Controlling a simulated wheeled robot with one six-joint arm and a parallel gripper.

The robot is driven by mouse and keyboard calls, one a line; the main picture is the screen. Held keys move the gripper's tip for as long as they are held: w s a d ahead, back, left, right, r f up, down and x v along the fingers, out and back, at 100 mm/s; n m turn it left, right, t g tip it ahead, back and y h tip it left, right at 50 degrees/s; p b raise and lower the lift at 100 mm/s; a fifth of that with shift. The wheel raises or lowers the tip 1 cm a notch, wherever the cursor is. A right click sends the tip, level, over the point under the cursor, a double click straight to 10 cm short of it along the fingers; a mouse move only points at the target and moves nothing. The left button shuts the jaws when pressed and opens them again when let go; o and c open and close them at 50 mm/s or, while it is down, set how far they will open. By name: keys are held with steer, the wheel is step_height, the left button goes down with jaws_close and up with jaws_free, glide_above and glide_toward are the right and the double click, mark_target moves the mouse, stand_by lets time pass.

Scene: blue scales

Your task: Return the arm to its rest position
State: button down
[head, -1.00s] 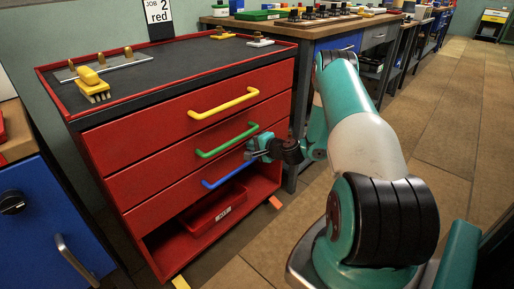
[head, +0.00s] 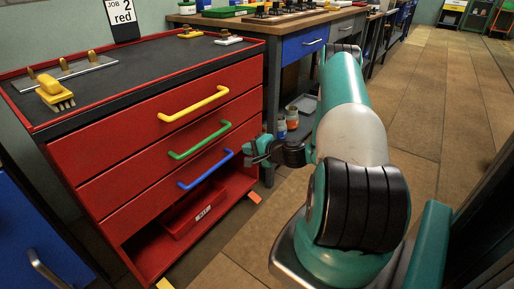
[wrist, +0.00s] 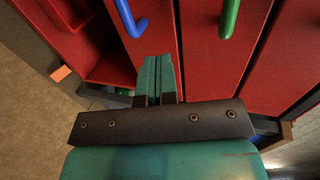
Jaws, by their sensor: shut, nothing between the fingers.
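My gripper (head: 247,152) is at the right front edge of the red drawer cabinet (head: 70,140), near the right end of the blue handle (head: 205,170). In the wrist view my gripper (wrist: 155,62) has its two teal fingers together with nothing between them. The blue handle (wrist: 130,20) and the green handle (wrist: 229,16) lie beyond the fingertips, apart from them. My arm reaches forward from the lower right of the head view, bent at its joints.
The three drawers look shut; the top one has a yellow handle (head: 195,103). A red bin (head: 195,212) sits in the open bottom shelf. A yellow brush (head: 55,93) lies on the cabinet top. A workbench (head: 290,30) stands behind. Open floor (head: 420,110) lies to the right.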

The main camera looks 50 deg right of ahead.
steer(key=shift+v, duration=1.7)
steer(key=w+a+r+n+g+y, duration=0.1)
steer(key=w+a+r+n+y, duration=0.25)
steer(key=a, duration=0.25)
steer(key=w+a+r+n+g+y, duration=0.2)
steer(key=a+r+n, duration=0.2)
steer(key=a, duration=0.1)
steer(key=s+a+r+n+g+y, duration=0.1)
steer(key=s+a+r+n+g, duration=0.2)
steer(key=a, duration=0.5)
steer(key=a+r+n+g+y, duration=0.25)
steer(key=a+r+n, duration=0.25)
steer(key=a, duration=0.3)
steer(key=s+a+r+n+g+h, duration=0.3)
steer(key=s+a+r+n+g, duration=0.25)
steer(key=s+a, duration=0.4)
steer(key=s+a+r+n+h, duration=0.2)
steer(key=s+r+n+h, duration=0.15)
steer(key=s, duration=0.85)
step_height(320, 180, up, 26)
steer(key=p, duration=2.5)
steer(key=shift+w+y, duration=0.3)
steer(key=shift+y, duration=0.15)
steer(key=shift+f, duration=0.1)
